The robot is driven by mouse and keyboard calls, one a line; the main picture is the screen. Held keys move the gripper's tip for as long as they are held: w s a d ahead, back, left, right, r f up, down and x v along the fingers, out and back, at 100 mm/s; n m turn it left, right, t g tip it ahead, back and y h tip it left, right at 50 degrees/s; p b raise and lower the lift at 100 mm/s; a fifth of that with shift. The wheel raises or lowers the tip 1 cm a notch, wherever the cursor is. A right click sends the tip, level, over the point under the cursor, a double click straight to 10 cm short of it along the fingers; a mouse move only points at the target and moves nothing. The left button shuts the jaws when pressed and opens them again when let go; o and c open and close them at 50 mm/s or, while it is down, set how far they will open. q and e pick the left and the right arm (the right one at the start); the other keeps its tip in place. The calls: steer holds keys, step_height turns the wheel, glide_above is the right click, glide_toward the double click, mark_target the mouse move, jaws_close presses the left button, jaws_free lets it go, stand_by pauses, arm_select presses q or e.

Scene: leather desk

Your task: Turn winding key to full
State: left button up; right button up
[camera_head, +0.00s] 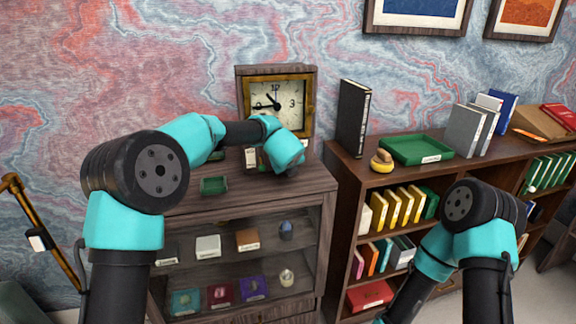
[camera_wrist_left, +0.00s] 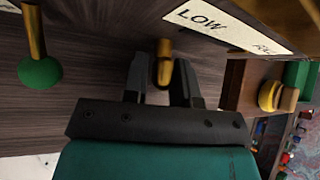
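The clock (camera_head: 276,103), in a dark wood case with a brass-framed dial, stands on the cabinet against the wall. In the left wrist view a small brass key-like piece (camera_wrist_left: 163,64) sticks out from the dark wood face, below a white label reading LOW (camera_wrist_left: 198,17). My left gripper (camera_wrist_left: 163,78) has its two dark fingers either side of this piece. A narrow gap seems to show beside it, so the fingers look open around it. In the head view my left wrist hides the clock's lower front and the gripper tips. My right gripper is out of view.
A brass rod with a green knob (camera_wrist_left: 40,73) hangs left of the fingers. A black book (camera_head: 353,118), a yellow object (camera_head: 381,161) and a larger green tray (camera_head: 416,150) stand on the right shelf.

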arm_select(q)
steer(key=v, duration=1.7)
steer(key=shift+o, duration=0.3)
steer(key=shift+s+r, duration=0.1)
steer(key=shift+s, duration=0.05)
